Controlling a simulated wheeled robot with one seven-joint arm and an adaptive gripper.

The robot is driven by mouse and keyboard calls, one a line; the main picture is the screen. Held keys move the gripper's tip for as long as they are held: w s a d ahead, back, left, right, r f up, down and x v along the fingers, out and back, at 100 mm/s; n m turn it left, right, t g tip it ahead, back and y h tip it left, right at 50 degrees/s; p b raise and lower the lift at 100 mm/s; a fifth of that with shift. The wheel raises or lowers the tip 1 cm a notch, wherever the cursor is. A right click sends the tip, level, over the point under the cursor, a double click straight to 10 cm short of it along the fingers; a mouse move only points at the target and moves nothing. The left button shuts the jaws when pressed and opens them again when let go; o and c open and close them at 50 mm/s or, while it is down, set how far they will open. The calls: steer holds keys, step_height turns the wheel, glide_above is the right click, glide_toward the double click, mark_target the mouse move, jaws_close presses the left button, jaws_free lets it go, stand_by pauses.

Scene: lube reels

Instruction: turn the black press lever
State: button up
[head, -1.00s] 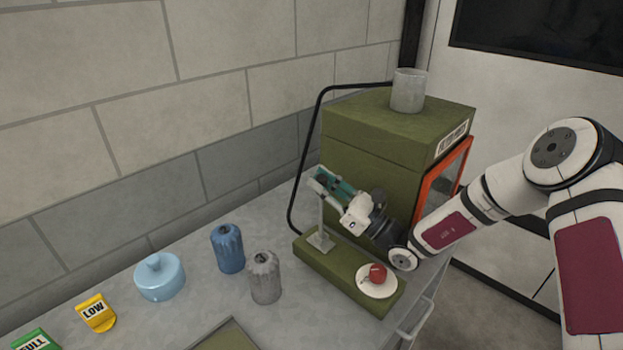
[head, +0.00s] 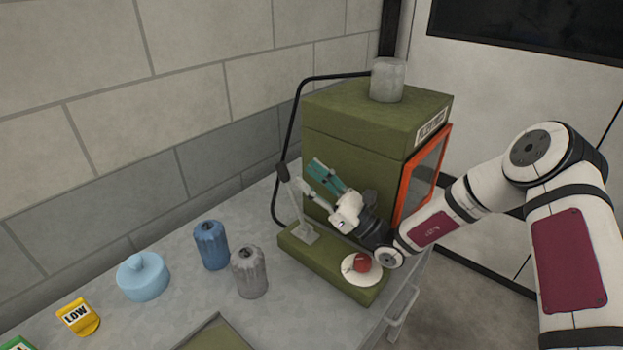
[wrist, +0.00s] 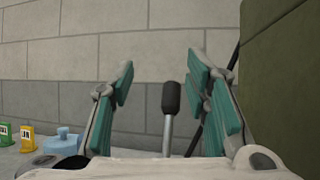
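The press lever is a light metal rod (head: 298,205) with a black knob (head: 283,172). It rises from the green base in front of the green box and leans to the left in the head view. In the wrist view the black knob (wrist: 171,98) stands between my two fingers, apart from both pads. My gripper (head: 310,174) is open, with teal pads, and sits just right of the lever in the head view. The wrist view shows the open gripper (wrist: 162,95) with a wide gap. The lever's lower end is hidden there by my gripper body.
A green box with an orange-framed door (head: 421,180) stands behind the base (head: 325,270). A red ball (head: 362,262) sits on a white plate on the base. A blue bottle (head: 211,246), grey bottle (head: 249,272) and light-blue jar (head: 143,277) stand to the left.

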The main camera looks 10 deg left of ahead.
steer(key=v, duration=0.7)
steer(key=shift+d+f, duration=0.15)
steer(key=shift+d, duration=0.05)
stand_by(0.3)
